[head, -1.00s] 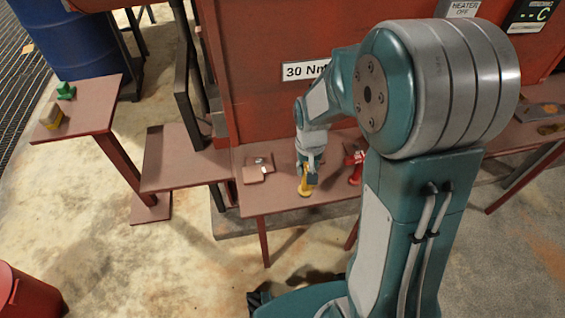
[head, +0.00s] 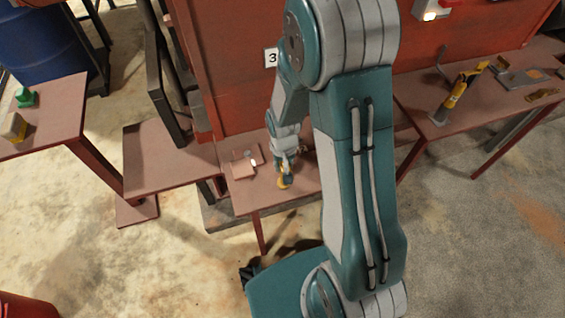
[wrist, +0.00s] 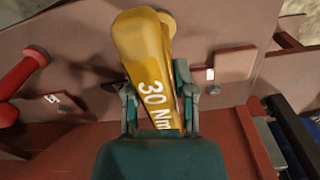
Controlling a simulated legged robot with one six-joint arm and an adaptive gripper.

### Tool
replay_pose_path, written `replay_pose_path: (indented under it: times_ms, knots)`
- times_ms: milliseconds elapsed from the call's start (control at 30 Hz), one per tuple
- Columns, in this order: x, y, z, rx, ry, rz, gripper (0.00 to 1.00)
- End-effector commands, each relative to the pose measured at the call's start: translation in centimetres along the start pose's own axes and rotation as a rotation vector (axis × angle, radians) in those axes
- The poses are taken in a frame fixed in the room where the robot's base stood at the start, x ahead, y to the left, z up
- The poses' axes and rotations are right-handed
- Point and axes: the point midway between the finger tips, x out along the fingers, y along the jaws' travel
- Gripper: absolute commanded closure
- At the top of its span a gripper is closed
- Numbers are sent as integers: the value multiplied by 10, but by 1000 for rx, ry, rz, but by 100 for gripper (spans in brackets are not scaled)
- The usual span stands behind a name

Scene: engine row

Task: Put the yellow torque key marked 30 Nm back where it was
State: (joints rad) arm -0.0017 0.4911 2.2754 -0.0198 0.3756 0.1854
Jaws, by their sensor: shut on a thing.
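The yellow torque key (wrist: 145,55), marked 30 Nm, is between the fingers of my gripper (wrist: 157,105) in the wrist view, and the gripper is shut on it. In the head view my gripper (head: 287,158) points down over the middle red-brown table (head: 262,196), with the yellow key (head: 284,181) below it. I cannot tell whether the key touches the tabletop.
A red tool (wrist: 22,85) lies left of the key in the wrist view. A small brown block (head: 243,168) sits left of my gripper. The right table holds a yellow-black tool (head: 460,90). A green object (head: 25,97) stands on the left table.

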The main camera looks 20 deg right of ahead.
Motion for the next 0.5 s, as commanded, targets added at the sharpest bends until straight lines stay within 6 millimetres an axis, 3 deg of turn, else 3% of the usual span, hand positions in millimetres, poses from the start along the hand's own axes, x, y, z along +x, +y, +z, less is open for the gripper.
replay_pose_path:
  times_ms: [167,200,267,500]
  knots:
    - [1,-1,0,1,1,1,100]
    - [2,-1,0,0,0,1,62]
    - [1,-1,0,0,0,1,36]
    - [1,-1,0,0,0,1,32]
